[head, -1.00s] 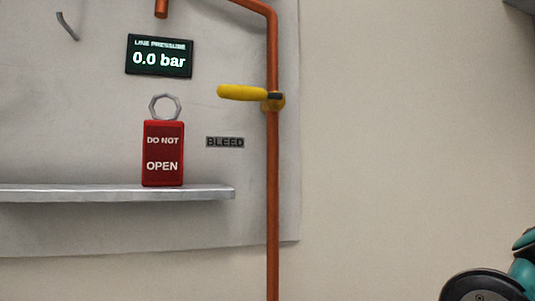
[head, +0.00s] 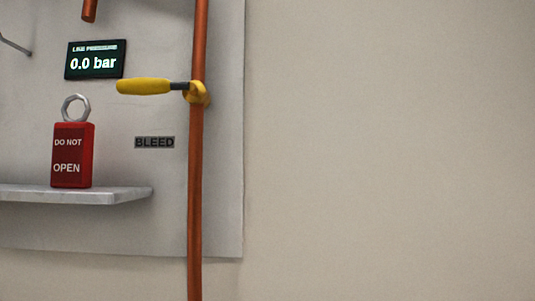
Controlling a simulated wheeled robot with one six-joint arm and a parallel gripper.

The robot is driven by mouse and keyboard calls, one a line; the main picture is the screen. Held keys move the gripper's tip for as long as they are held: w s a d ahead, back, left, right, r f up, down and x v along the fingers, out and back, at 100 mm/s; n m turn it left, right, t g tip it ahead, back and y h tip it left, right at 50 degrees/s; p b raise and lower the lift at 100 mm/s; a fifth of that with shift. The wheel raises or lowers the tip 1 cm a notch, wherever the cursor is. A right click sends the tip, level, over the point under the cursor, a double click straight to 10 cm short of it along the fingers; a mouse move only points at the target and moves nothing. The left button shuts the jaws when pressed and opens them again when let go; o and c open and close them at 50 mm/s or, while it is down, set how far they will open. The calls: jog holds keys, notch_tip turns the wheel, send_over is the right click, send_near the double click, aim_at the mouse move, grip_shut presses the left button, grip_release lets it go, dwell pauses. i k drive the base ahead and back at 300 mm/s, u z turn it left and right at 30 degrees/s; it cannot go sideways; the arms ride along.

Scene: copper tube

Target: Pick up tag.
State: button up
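The red tag (head: 72,157) stands upright on a grey shelf (head: 125,195) at the left of the head view. It reads "DO NOT OPEN" in white letters. A grey metal ring (head: 87,107) rises from its top. My gripper is not in the head view.
A copper tube (head: 196,220) runs vertically right of the shelf, with a yellow valve handle (head: 145,87) pointing left. A pressure display (head: 95,60) reads 0.0 bar above the tag. A "BLEED" label (head: 154,142) and a grey hook (head: 14,43) are on the panel. The wall at right is bare.

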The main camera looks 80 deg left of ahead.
aim_at(72, 163)
jog(key=z, duration=0.4)
jog(key=k, duration=1.35)
jog(key=u, duration=0.2)
